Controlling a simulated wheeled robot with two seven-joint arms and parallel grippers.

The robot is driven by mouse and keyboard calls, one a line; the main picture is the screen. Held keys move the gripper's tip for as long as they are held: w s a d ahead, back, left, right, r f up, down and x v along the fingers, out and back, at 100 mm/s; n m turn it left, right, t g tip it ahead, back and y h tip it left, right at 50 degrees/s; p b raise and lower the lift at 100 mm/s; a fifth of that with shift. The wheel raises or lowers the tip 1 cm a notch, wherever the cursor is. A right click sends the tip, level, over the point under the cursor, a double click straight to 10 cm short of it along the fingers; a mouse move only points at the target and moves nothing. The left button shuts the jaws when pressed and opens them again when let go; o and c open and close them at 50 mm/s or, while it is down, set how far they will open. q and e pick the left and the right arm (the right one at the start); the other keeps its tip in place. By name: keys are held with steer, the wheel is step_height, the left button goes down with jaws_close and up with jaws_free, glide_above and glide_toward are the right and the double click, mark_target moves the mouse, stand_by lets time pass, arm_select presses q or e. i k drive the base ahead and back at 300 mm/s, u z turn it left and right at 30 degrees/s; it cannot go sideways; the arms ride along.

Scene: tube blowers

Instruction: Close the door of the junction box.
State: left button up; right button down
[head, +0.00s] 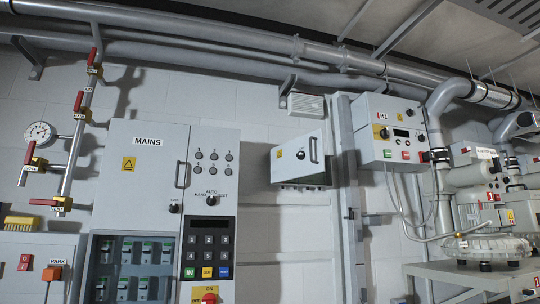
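A small light grey wall box, which looks like the junction box (308,186), hangs in the middle of the head view. Its door (291,158) stands at an angle to the wall and looks partly open. The door has a yellow warning label, a dark round knob and a bar handle near its right edge. The door hides most of the box and its inside. Neither of my grippers is in view.
A MAINS cabinet (147,170) with a keypad stands to the left. A grey vertical post (348,190) and a control box marked B1 (393,128) are close on the right. Pipes run above. The wall below the junction box is clear.

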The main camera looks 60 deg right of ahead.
mark_target(285, 165)
steer(key=z, duration=0.3)
steer(key=i, duration=1.2)
steer(key=z, duration=1.65)
steer(key=i, duration=0.95)
steer(key=z, duration=0.85)
